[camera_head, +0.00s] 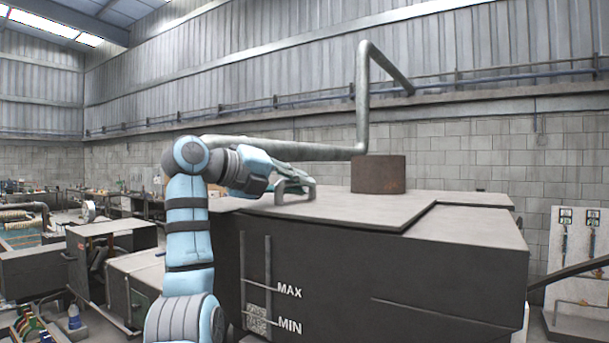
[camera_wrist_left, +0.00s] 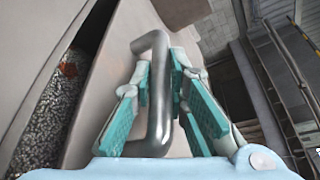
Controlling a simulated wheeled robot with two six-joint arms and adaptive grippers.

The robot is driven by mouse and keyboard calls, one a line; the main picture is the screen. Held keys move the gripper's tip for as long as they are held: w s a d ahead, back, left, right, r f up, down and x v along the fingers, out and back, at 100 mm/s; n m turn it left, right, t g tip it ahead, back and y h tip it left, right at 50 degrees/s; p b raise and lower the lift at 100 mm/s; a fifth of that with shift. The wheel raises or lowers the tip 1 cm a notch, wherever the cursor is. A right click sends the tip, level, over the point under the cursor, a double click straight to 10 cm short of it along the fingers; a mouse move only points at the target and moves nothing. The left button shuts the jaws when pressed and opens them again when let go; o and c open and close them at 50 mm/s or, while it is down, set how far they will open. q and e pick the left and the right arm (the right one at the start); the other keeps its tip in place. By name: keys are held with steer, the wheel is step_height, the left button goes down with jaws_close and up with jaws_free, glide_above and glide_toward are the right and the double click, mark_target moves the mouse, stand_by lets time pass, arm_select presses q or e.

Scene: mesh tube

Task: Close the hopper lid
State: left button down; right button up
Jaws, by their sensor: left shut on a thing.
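The hopper (camera_head: 380,280) is a large dark box with MAX and MIN marks on its front. Its pale flat lid (camera_head: 340,208) lies on top. My left gripper (camera_head: 296,180) is at the lid's left part, by the bent metal handle (camera_head: 309,189). In the left wrist view my left gripper (camera_wrist_left: 163,75) is shut on the handle (camera_wrist_left: 158,125), with teal finger pads on both sides of the bar. The lid (camera_wrist_left: 115,65) shows there beside an open gap (camera_wrist_left: 45,125) with grey granules inside. The right gripper is in neither view.
A brown cylindrical block (camera_head: 378,174) stands on the hopper top behind the handle. A thick bent pipe (camera_head: 362,95) rises near it. A cluttered workbench area lies to the left, and a pale panel with tools (camera_head: 575,255) stands at the right.

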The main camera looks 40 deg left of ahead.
arm_select(q)
steer(key=a, duration=0.3)
steer(key=shift+s+a, duration=0.15)
steer(key=shift+s, duration=0.1)
steer(key=shift+r, duration=0.1)
steer(key=c, duration=1.8)
jaws_free()
steer(key=shift+a, duration=0.1)
steer(key=shift+c, duration=0.2)
steer(key=shift+s+a, duration=0.15)
steer(key=shift+a, duration=0.05)
steer(key=v, duration=1.1)
steer(key=shift+s, duration=0.4)
steer(key=shift+s, duration=0.1)
